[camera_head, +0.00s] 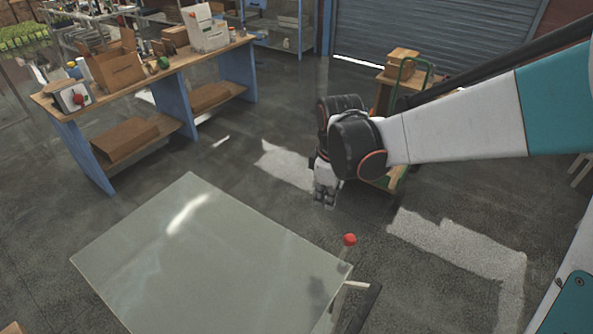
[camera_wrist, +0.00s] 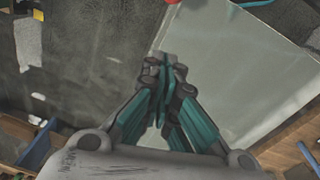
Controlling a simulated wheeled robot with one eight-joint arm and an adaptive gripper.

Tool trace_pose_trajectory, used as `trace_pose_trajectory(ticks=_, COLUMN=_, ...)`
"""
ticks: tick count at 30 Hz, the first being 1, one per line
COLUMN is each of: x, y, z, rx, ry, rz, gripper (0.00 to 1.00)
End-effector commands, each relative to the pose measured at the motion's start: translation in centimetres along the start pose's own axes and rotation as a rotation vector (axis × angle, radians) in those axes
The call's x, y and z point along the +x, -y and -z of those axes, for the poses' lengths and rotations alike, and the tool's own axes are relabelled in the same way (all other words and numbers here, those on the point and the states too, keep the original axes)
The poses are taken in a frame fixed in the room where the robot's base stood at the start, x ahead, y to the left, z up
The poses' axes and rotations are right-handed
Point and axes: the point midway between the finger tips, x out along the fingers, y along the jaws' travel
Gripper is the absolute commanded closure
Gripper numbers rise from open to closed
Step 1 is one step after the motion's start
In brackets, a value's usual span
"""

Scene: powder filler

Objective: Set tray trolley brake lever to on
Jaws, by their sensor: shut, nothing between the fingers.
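A brake lever with a red ball knob (camera_head: 349,240) stands at the right corner of the tray trolley (camera_head: 150,245) in the head view. Its pale stem runs down beside the trolley's edge, and its lower end is hard to make out. The trolley has a flat, pale, shiny top, which also shows in the wrist view (camera_wrist: 235,60). My gripper (camera_head: 326,200) is shut and empty, pointing down above and beyond the knob, apart from it. In the wrist view my gripper's fingers (camera_wrist: 168,75) are together. A small red patch at that view's top edge may be the knob.
A workbench (camera_head: 175,68) with cardboard boxes and devices stands at the back left. A green-framed cart (camera_head: 405,75) with boxes is behind my arm. A roller shutter (camera_head: 430,35) closes the back. Open floor lies between the trolley and the workbench.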

Motion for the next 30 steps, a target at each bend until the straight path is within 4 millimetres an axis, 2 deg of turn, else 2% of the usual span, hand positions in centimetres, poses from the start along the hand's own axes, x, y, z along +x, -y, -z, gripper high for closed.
trace_pose_trajectory(ticks=19, x=10.3, y=0.0, z=0.0, rx=0.001, ry=-0.003, rz=0.001, gripper=1.00)
trace_pose_trajectory(ticks=24, x=10.2, y=0.1, z=-2.6, rx=0.004, ry=-0.003, rz=0.001, gripper=1.00)
trace_pose_trajectory(ticks=30, x=10.5, y=0.0, z=-3.7, rx=0.002, ry=-0.003, rz=0.001, gripper=1.00)
